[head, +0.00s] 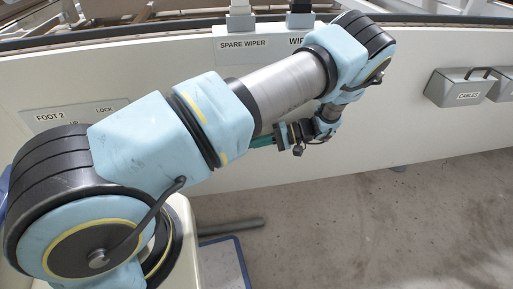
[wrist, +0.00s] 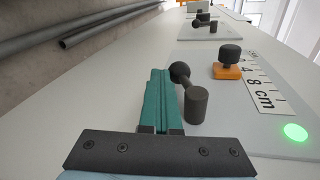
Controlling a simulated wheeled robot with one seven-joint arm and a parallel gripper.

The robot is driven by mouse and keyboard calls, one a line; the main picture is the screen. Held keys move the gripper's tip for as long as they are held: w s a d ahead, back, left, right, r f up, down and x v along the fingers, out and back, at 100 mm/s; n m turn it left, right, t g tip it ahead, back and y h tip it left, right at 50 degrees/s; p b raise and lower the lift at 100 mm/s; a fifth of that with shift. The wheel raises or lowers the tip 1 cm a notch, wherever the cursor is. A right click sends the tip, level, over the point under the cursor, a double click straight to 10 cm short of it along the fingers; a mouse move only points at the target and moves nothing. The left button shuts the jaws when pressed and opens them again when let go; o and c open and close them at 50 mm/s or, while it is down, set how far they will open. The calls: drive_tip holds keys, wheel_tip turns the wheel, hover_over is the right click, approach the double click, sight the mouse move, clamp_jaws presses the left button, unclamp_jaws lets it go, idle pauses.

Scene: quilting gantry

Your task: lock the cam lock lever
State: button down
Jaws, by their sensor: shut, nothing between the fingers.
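In the wrist view the cam lock lever appears to be the dark arm with a ball knob (wrist: 180,72), joined to a dark upright cylinder (wrist: 196,104). The knob points away from the camera and slightly left. My gripper (wrist: 160,74) has teal fingers pressed together with nothing between them. Its tips lie just left of the ball knob, very close; I cannot tell whether they touch. In the head view my gripper (head: 262,142) shows only as a teal bit beyond my arm, and the lever is hidden there.
Right of the lever, an orange slider with a black knob (wrist: 229,62) stands beside a cm scale (wrist: 264,88). A green light (wrist: 295,132) glows on the plate. A similar lever plate (wrist: 212,27) lies farther along. Grey pipes (wrist: 85,37) run at left. A CABLES box (head: 462,90) hangs at right.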

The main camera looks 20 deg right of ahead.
drive_tip(key=shift+w+a+r+y+b, duration=0.1)
drive_tip(key=shift+a+r+y+b, duration=0.25)
drive_tip(key=shift+a+y, duration=0.4)
idle(0.6)
